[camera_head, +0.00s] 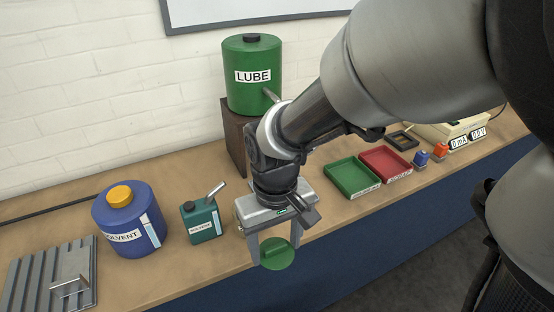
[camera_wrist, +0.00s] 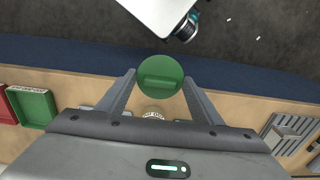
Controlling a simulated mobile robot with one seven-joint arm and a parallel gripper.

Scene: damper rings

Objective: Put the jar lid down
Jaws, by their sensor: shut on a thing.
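The jar lid is a green disc with a raised bar grip (camera_head: 277,253). It also shows in the wrist view (camera_wrist: 160,77), at the fingertips. My gripper (camera_head: 275,247) is shut on the lid's bar and holds it near the front edge of the bench. In the wrist view my gripper's two fingers (camera_wrist: 160,84) stand on either side of the lid. A small round labelled thing (camera_wrist: 153,112) shows partly behind the lid on the bench side; I cannot tell whether it is the jar.
The wooden bench (camera_head: 325,215) has a blue front. A solvent drum (camera_head: 125,222) and teal can (camera_head: 202,221) stand left of my gripper. A green tray (camera_head: 352,177) and red tray (camera_head: 385,162) lie to its right. A green LUBE tank (camera_head: 252,90) stands on a brown block behind.

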